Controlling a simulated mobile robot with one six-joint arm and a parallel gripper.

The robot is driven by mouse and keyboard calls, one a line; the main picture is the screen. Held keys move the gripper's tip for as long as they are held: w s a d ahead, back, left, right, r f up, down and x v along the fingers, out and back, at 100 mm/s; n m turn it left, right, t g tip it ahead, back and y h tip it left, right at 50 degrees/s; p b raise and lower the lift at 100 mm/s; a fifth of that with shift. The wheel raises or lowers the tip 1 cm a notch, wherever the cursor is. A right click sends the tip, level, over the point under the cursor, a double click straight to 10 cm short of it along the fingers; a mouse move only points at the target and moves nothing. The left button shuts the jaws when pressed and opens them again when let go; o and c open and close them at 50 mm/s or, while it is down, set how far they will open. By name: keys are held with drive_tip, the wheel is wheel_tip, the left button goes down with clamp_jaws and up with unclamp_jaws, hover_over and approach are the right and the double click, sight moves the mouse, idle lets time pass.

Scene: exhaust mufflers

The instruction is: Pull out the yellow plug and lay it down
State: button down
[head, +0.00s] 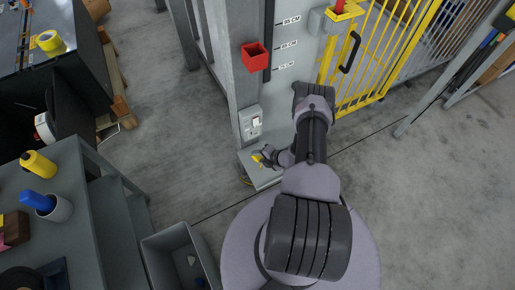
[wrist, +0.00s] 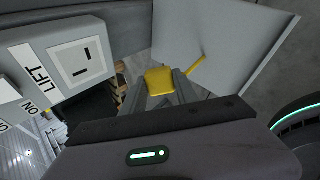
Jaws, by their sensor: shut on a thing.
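My gripper (wrist: 158,88) is shut on the yellow plug (wrist: 160,80), which shows between its two fingers in the wrist view. The plug is apart from the white socket plate (wrist: 83,64) with dark slots, at left on the box marked LIFT and ON. In the head view my gripper (head: 262,157) is just below the wall box (head: 250,123), over a small grey shelf (head: 266,178), with a bit of yellow (head: 257,159) at its tip. A short yellow strip (wrist: 197,68) shows right of the plug against a grey panel. The fingers and arm hide part of the shelf.
A red bin (head: 255,57) hangs on the grey post above the box. A yellow gate (head: 385,45) stands behind my arm.

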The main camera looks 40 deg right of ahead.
drive_tip(key=s+f+g+b, duration=0.1)
drive_tip(key=f, duration=0.1)
drive_tip(key=s+d+f+b, duration=0.1)
drive_tip(key=f+b, duration=0.1)
drive_tip(key=s+f+g+b, duration=0.1)
drive_tip(key=f, duration=0.1)
drive_tip(key=shift+s+d+f+g, duration=0.3)
drive_tip(key=shift+d+f, duration=0.05)
drive_tip(key=shift+f, duration=0.05)
drive_tip(key=c, duration=0.9)
unclamp_jaws()
drive_tip(key=shift+r, duration=0.1)
drive_tip(key=shift+o, duration=0.2)
